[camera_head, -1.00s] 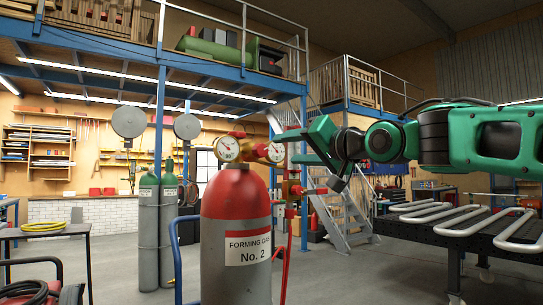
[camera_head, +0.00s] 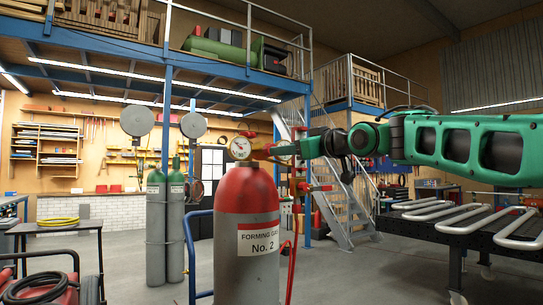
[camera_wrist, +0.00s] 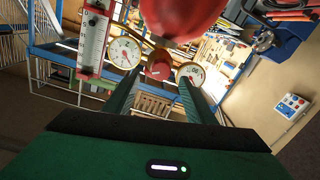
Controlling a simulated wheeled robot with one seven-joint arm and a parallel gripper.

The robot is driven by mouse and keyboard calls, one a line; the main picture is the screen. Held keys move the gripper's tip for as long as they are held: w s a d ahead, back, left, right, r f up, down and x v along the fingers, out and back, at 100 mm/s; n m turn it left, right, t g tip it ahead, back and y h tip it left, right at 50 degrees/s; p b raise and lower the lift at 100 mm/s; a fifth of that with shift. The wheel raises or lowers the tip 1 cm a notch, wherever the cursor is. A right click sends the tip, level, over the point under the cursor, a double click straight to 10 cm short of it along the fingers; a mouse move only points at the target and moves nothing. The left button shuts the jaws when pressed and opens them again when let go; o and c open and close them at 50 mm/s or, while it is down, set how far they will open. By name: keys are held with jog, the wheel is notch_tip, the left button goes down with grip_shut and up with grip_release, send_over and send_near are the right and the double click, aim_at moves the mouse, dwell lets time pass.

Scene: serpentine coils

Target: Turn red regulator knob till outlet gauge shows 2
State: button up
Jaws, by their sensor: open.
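The red-topped cylinder marked "No. 2" (camera_head: 248,225) stands upright in front of me, with a white-faced gauge (camera_head: 240,148) above its top. My gripper (camera_head: 288,149) is level with the gauge, on its right, and covers most of the regulator in the head view. In the wrist view, the red regulator knob (camera_wrist: 158,69) lies between the two open fingers (camera_wrist: 158,78). I cannot tell whether they touch it. One gauge (camera_wrist: 125,52) is left of the knob and another (camera_wrist: 190,73) is right of it. Their readings are too small to make out.
A flowmeter (camera_wrist: 93,40) with a clear scale stands close to the left finger in the wrist view. A blue cart handle (camera_head: 188,250) and red hose (camera_head: 290,270) flank the cylinder. A black bench with metal coils (camera_head: 470,222) stands at right.

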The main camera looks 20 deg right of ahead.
jog(key=x, duration=0.7)
jog(key=shift+s, duration=0.1)
jog(key=shift+c, duration=0.3)
jog(key=c, duration=1)
